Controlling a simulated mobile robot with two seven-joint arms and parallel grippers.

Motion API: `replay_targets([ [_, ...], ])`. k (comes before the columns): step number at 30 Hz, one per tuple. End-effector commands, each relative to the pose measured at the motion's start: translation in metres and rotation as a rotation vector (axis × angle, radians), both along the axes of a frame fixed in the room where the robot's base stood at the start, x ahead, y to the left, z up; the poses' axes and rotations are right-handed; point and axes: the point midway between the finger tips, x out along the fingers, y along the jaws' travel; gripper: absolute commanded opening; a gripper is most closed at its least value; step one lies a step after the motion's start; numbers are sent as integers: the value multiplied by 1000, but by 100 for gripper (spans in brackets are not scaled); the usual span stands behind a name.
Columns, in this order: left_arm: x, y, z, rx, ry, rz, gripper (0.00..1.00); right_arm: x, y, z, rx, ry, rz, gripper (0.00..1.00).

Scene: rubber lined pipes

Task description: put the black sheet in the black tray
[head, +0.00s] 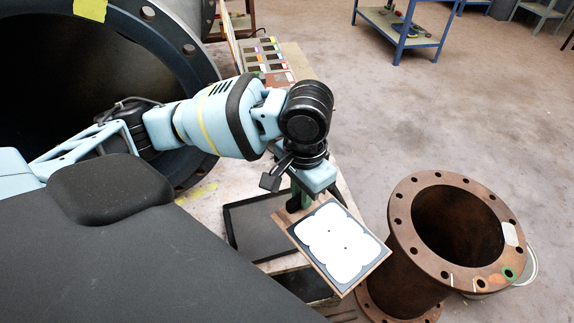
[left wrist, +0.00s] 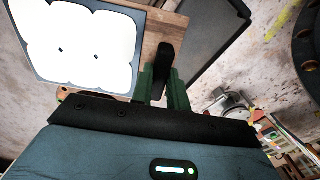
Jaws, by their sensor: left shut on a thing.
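My left gripper (head: 300,193) points down at the near edge of the table. The black tray (head: 231,237) lies flat on the table, left of the gripper, with a thin raised rim. The tray also shows at the top of the left wrist view (left wrist: 208,35). My right gripper is out of view.
A wooden board with a dark panel and white lobed shape (head: 338,243) is close beside the left gripper. A rusty flanged pipe (head: 400,250) stands to the right. A large black-lined pipe (head: 185,70) is at the left. Coloured samples (head: 265,57) are behind.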

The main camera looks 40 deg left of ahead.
Motion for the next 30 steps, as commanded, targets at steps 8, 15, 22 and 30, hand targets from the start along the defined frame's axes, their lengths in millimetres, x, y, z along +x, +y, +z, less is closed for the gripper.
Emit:
replay_targets([
  [8, 51, -2, -9, -4, 2, -371, 0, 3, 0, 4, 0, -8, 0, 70],
  [15, 87, 3, -24, -4, 2, -688, 0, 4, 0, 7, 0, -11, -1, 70],
  [22, 113, 11, -46, -6, 3, -997, 0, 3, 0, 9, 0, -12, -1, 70],
  [30, 132, 24, -81, -5, 4, -1369, 0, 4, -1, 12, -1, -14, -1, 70],
])
